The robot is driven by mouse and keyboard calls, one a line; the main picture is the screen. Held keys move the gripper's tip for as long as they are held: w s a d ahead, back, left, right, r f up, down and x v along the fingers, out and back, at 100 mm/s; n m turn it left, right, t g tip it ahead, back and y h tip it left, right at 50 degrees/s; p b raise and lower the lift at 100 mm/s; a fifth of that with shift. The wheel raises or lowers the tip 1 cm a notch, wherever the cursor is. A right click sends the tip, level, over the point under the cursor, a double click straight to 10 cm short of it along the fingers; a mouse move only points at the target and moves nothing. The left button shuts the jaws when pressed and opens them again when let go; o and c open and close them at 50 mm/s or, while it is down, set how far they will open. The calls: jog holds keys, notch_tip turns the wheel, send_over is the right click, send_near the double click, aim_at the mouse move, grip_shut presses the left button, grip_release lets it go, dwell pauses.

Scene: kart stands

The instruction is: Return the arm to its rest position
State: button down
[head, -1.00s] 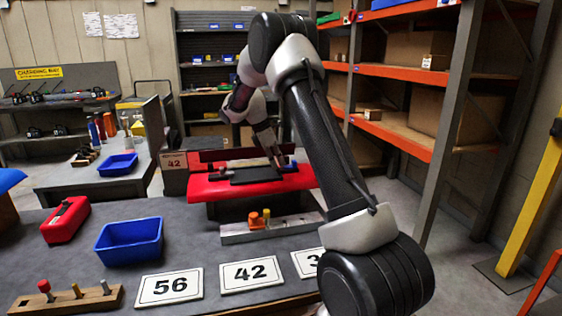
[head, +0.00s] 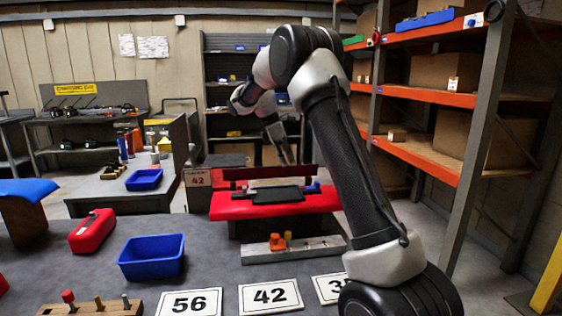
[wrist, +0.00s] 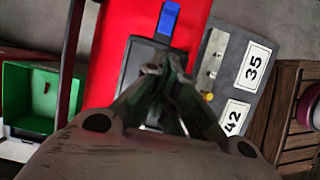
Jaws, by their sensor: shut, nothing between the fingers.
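My arm reaches from the lower right of the head view up and over the work table. My gripper (head: 287,158) hangs over the far part of the red kart stand (head: 228,208), with its fingers pointing down. In the wrist view my gripper (wrist: 167,68) is shut and empty, its fingertips together above the black plate (wrist: 140,62) on the red surface. The black plate also shows in the head view (head: 277,194). I cannot tell the exact height of the fingertips over it.
A blue bin (head: 152,262), a red case (head: 92,232) and a wooden peg block (head: 90,307) stand at the table's left. An orange shelf rack (head: 440,165) stands close at right. A green bin (wrist: 40,97) shows at wrist-view left.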

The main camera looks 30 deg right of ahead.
jog(key=f+m, duration=0.1)
jog(key=s+f+m, duration=0.1)
jog(key=s+a+f+m, duration=0.1)
jog(key=f+m, duration=0.1)
jog(key=shift+a+y, duration=0.1)
jog(key=shift+y, duration=0.3)
jog(key=s, duration=0.1)
jog(key=m, duration=0.1)
jog(key=s, duration=0.1)
jog(key=shift+s+a+f+m, duration=0.35)
jog(key=shift+a+m, duration=0.05)
jog(key=s+a+r+m+t+y, duration=0.1)
jog(key=s+r+m+t, duration=0.1)
jog(key=s, duration=1)
jog(key=s+a+r+m+t+y, duration=0.1)
jog(key=s+r+m, duration=0.3)
jog(key=s, duration=0.8)
jog(key=s+a+r+m+t+y, duration=0.1)
jog(key=s+a+r+m+t, duration=0.1)
jog(key=s, duration=1)
jog(key=shift+s+a+r+m+t, duration=0.15)
jog(key=shift+a+r+m+t, duration=0.25)
jog(key=shift+r, duration=0.3)
